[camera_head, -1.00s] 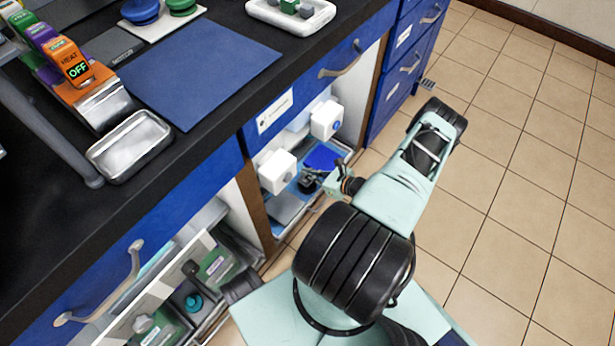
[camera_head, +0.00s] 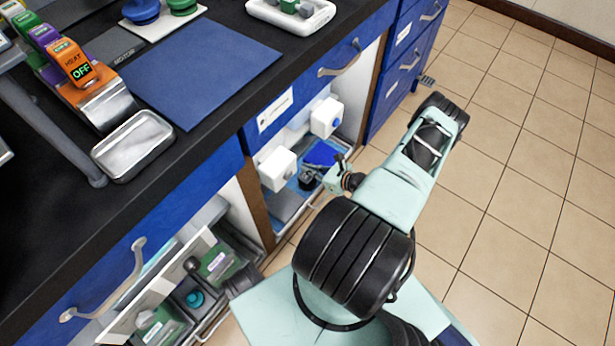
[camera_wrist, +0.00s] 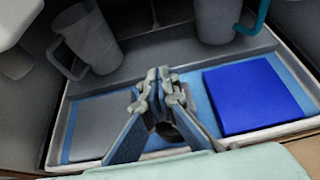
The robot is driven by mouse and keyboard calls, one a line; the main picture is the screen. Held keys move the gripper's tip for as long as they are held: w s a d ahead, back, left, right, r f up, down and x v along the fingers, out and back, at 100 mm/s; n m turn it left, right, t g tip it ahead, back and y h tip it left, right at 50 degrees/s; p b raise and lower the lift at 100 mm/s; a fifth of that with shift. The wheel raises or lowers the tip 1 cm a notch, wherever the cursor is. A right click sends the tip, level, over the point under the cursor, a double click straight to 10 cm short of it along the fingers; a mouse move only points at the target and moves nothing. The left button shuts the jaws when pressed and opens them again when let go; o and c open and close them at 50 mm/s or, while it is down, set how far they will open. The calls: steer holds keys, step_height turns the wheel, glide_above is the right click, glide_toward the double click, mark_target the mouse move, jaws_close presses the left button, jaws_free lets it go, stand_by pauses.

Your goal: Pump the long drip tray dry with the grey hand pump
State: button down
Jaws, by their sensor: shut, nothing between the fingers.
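My gripper (camera_wrist: 160,82) is shut and empty. It is over the middle of a metal-rimmed tray with a light blue floor (camera_wrist: 188,88), between a flat grey square (camera_wrist: 98,125) and a flat dark blue square (camera_wrist: 248,97). This tray is in the open lower cabinet in the head view; I cannot tell if it is the long drip tray. A grey jug (camera_wrist: 88,38) with a handle stands at the tray's far left. A grey vessel with a teal handle (camera_wrist: 215,20) stands at the far right. I cannot clearly identify the grey hand pump.
White boxes (camera_head: 278,168) hang above the cabinet tray. An open drawer (camera_head: 215,240) holds green items and a teal knob (camera_head: 193,298). A small steel tray (camera_head: 133,145) and a blue mat (camera_head: 195,75) lie on the black bench. The tiled floor (camera_head: 530,180) at right is clear.

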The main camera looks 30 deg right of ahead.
steer(key=shift+f+b, duration=0.85)
steer(key=shift+f, duration=0.5)
steer(key=shift+r+p, duration=1.35)
steer(key=shift+r, duration=0.35)
